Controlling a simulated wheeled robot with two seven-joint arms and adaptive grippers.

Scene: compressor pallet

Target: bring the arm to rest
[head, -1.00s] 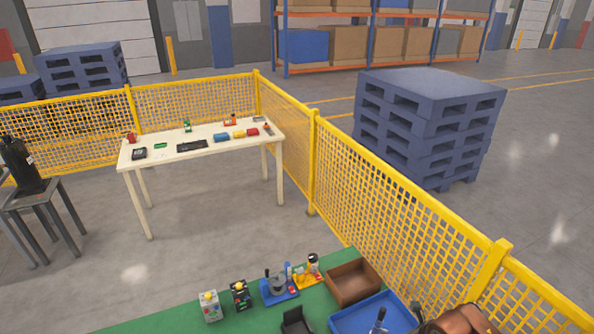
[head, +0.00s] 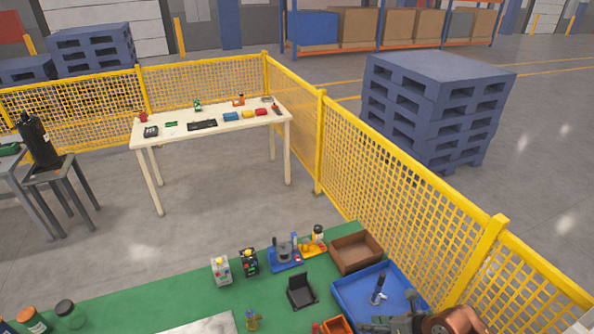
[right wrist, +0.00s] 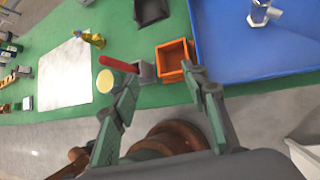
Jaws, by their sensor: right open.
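My right gripper (head: 385,326) is at the bottom edge of the head view, by the front of the blue tray (head: 345,291). In the right wrist view its two fingers (right wrist: 160,92) are spread apart with nothing held between them. They are above the near edge of the green bench top (right wrist: 140,98). A small orange bin (right wrist: 174,60) and a red-handled tool (right wrist: 118,64) lie beyond the fingertips. My left gripper is not in view.
The blue tray holds a metal part (head: 378,289). A brown box (head: 356,252), a black holder (head: 300,289) and small fixtures (head: 285,252) stand on the bench. A yellow mesh fence (head: 400,190) runs close on the right.

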